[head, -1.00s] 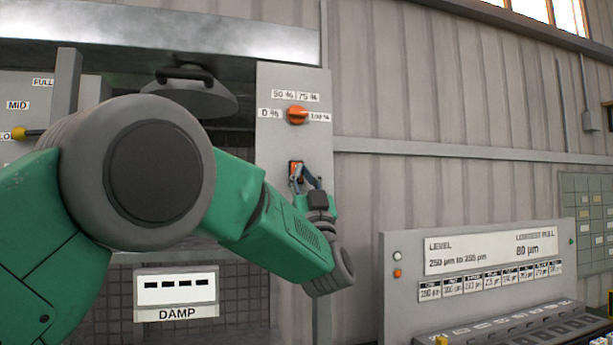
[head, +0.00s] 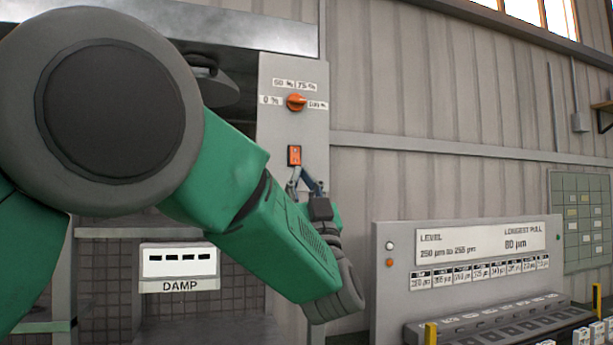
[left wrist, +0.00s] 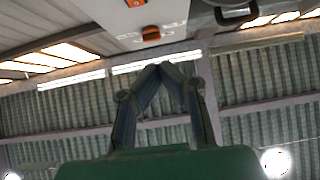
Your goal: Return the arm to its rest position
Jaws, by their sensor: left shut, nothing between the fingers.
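My left arm (head: 235,205) is green and grey and crosses the head view from the left. My left gripper (head: 303,172) is at the grey panel, just below the orange-framed switch (head: 294,155). In the head view a small gap seems to lie between fingertips and switch. In the left wrist view the left gripper (left wrist: 161,68) has its fingertips together with nothing between them. The orange knob (head: 296,102) sits higher on the grey panel (head: 284,78), among percent labels, and also shows in the left wrist view (left wrist: 151,34). My right gripper is in neither view.
A box with a display marked DAMP (head: 179,268) is below my arm. A console with a LEVEL board (head: 483,246) and a row of labels stands at the right. A green chart board (head: 586,222) hangs on the ribbed wall (head: 430,90).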

